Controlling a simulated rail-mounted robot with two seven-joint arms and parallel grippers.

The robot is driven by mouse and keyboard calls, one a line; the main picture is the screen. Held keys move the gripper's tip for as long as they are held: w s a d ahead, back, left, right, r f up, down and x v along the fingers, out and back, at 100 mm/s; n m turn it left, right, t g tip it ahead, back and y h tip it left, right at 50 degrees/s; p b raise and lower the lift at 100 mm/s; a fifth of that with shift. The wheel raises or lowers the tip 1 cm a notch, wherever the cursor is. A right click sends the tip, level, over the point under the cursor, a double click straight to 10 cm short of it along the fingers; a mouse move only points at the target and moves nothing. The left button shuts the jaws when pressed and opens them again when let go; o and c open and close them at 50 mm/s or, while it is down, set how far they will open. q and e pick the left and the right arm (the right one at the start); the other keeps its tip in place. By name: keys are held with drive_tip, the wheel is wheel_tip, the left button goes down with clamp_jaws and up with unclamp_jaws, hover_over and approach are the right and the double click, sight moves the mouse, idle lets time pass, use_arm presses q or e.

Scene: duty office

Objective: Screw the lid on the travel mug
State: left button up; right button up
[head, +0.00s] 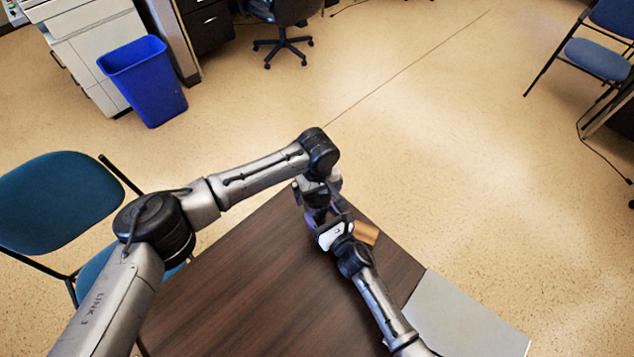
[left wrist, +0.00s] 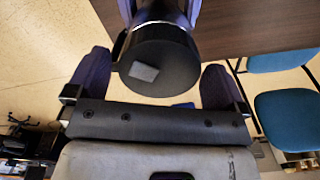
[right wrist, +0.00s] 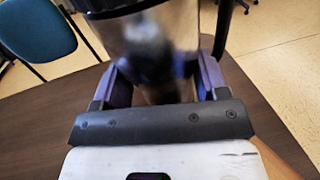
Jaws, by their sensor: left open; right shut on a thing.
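The travel mug (right wrist: 155,60) is a shiny steel cylinder between the purple fingers of my right gripper (right wrist: 155,85), which is shut on it. The black round lid (left wrist: 160,65), with a pale grey patch on top, sits at the mug's end. In the left wrist view a thin bright rim shows beside the lid. My left gripper (left wrist: 157,85) is open, with one finger on each side of the lid and gaps between. In the head view the left gripper (head: 317,205) is just above the right one (head: 335,235), and both hide the mug. How tightly the lid sits cannot be seen.
The dark wood table (head: 245,275) is mostly clear. A tan-brown item (head: 367,232) lies by the right gripper, and a grey panel (head: 465,320) is at the right. A teal chair (head: 55,200) stands left of the table. A blue bin (head: 145,80) is farther off.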

use_arm(q)
drive_tip(key=shift+f, duration=0.35)
drive_tip(key=shift+c, duration=0.5)
drive_tip(key=c, duration=0.8)
drive_tip(key=m, duration=1.8)
drive_tip(key=shift+a+m, duration=0.1)
drive_tip(key=shift+m, duration=0.3)
drive_tip(key=m, duration=0.6)
drive_tip(key=shift+f+m, duration=0.1)
drive_tip(key=shift+m, duration=0.2)
drive_tip(key=o, duration=0.9)
